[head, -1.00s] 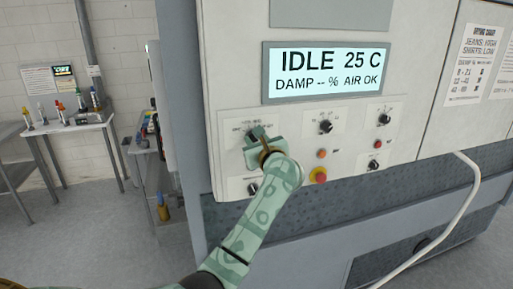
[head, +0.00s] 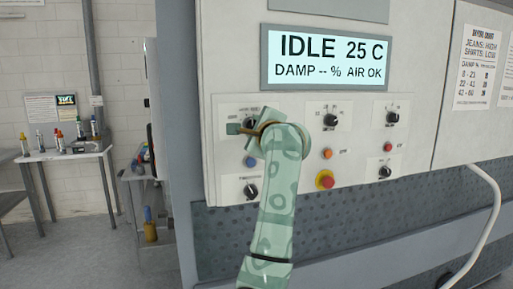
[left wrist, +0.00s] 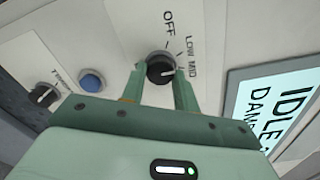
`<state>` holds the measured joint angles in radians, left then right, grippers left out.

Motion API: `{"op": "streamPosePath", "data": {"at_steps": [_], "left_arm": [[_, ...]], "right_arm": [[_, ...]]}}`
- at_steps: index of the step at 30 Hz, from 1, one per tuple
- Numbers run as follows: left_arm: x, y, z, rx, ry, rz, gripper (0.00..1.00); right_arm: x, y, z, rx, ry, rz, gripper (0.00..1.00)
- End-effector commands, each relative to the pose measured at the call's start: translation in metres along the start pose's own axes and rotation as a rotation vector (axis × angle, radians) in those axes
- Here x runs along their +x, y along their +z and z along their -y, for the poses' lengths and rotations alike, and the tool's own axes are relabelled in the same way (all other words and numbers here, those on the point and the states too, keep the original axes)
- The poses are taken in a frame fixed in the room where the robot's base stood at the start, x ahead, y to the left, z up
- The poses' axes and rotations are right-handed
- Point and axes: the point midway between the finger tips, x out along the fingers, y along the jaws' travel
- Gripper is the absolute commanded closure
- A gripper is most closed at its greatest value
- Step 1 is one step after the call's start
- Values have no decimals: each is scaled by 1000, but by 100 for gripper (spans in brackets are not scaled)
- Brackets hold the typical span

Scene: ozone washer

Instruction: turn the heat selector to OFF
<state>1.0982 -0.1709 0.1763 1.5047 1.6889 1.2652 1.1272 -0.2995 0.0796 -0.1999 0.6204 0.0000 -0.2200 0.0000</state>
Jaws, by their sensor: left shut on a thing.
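The heat selector (left wrist: 160,68) is a round black knob on a pale panel, with OFF, LOW and MID printed around it. A short white mark on its face lies toward the right, on the MID side; its exact setting is hard to read. My left gripper (left wrist: 159,88) has one finger on each side of the knob and is shut on it. In the head view my left gripper (head: 248,127) covers most of the selector and its labels. My right gripper is in neither current view.
A blue button (head: 250,161) and another black knob (head: 250,188) are below the selector. The display (head: 325,58) above reads IDLE 25 C. A white hose (head: 487,205) hangs at right.

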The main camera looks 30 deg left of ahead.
Motion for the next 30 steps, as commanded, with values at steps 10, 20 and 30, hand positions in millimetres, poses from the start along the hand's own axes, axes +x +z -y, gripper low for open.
{"op": "streamPosePath", "data": {"at_steps": [10,20,30], "left_arm": [[1,-5,-6,-327,2,-7,93],[1,-4,-4,-639,3,-12,93],[1,-1,-1,-904,3,-15,93]], "right_arm": [[57,17,4,-1,-7,28,64],[93,29,8,-2,-15,51,64],[115,38,11,-1,-21,67,64]]}}
